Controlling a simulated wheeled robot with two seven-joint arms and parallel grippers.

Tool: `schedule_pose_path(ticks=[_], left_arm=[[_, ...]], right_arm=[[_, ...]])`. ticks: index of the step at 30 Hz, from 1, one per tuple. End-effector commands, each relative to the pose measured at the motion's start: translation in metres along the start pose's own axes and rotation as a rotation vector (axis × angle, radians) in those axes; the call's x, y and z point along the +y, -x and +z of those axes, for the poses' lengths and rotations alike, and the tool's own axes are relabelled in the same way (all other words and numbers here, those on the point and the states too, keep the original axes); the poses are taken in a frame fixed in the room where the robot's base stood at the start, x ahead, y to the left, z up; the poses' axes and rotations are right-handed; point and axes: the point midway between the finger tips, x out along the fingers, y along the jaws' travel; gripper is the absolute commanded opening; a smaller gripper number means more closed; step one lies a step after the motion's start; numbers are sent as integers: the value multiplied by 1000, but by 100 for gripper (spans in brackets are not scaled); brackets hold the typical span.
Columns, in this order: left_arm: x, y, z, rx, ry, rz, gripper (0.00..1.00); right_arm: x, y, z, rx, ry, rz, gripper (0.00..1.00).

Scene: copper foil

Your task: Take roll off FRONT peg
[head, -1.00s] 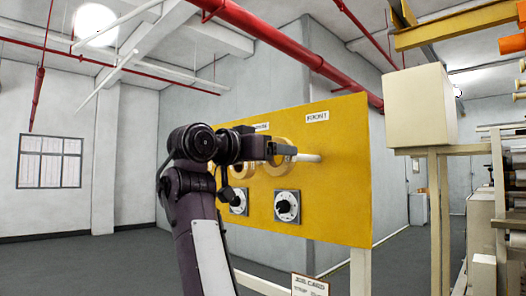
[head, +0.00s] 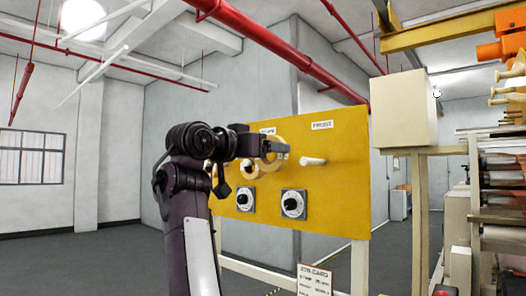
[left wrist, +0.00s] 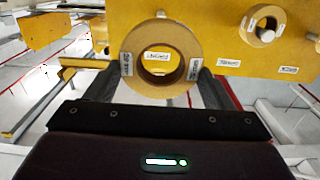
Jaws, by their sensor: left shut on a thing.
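My left gripper (head: 276,150) is shut on a tan roll (left wrist: 160,30) with white labels on its face. The roll's hole is open in the left wrist view, with a panel label showing through it. The FRONT peg (head: 314,161) is bare and white under the FRONT label (head: 322,125). The held roll is clear of it, to its left in the head view. A smaller roll (left wrist: 262,14) hangs on the other peg, partly hidden by my gripper in the head view. My right gripper is not in view.
The yellow panel (head: 345,190) carries two dials (head: 293,204) below the pegs. A job card (head: 314,280) stands below it. A cream box (head: 402,108) and machinery with rollers stand at the right. Open floor lies left of the panel.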

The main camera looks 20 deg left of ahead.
Motion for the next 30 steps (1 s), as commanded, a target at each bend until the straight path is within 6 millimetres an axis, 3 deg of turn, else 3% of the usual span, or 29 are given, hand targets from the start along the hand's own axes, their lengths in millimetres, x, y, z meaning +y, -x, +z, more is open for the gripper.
schedule_pose_path(ticks=[9, 30], left_arm=[[0, 24, 3, 4, -1, 0, 52], [0, 80, 2, 4, 0, -1, 52]], right_arm=[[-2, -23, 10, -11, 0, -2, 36], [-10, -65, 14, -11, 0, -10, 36]])
